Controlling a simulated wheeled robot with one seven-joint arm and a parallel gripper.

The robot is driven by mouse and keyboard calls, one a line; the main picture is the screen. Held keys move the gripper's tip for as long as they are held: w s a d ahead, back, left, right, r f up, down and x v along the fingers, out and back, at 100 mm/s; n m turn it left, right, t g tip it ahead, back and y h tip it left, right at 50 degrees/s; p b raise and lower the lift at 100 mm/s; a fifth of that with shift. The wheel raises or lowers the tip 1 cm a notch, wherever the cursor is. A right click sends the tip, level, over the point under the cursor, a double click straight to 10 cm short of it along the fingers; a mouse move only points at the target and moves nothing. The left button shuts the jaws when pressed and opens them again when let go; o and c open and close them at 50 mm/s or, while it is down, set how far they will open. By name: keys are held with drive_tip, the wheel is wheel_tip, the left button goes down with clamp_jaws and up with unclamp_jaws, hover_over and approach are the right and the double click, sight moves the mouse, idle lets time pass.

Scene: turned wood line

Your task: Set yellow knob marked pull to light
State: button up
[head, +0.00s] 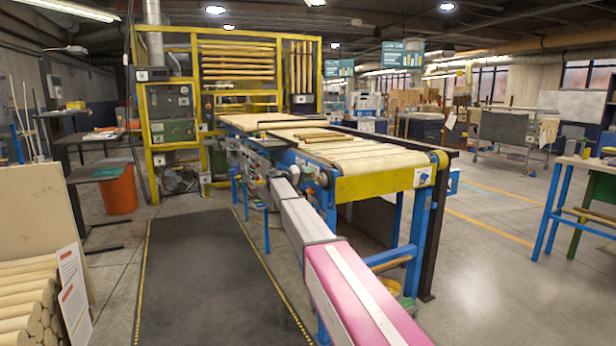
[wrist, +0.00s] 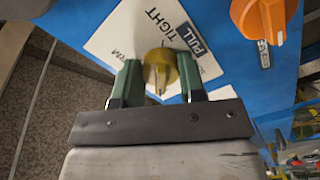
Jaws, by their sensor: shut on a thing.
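The yellow knob (wrist: 159,67) sits on a white label plate (wrist: 125,38) on a blue panel in the wrist view. The plate reads TIGHT and PULL, with PULL on a dark patch; another word ending in "RM" is partly hidden. My gripper (wrist: 158,82) has its two green fingers on either side of the knob and is shut on it. The knob's pale pointer line faces toward the gripper's palm, at the bottom of the picture. In the head view my arm reaches to the side of the blue conveyor (head: 380,187), and the knob cannot be made out there.
An orange knob (wrist: 262,18) sits on the same panel, to the right of my gripper. Wooden rods lie on the conveyor top. A dark floor mat (head: 205,270) lies clear on the left. Stacked round stock (head: 30,295) stands at the lower left.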

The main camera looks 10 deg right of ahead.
drive_tip(key=shift+s+f+m, duration=0.1)
drive_tip(key=shift+m, duration=0.2)
drive_tip(key=o, duration=0.9)
drive_tip(key=v, duration=1.1)
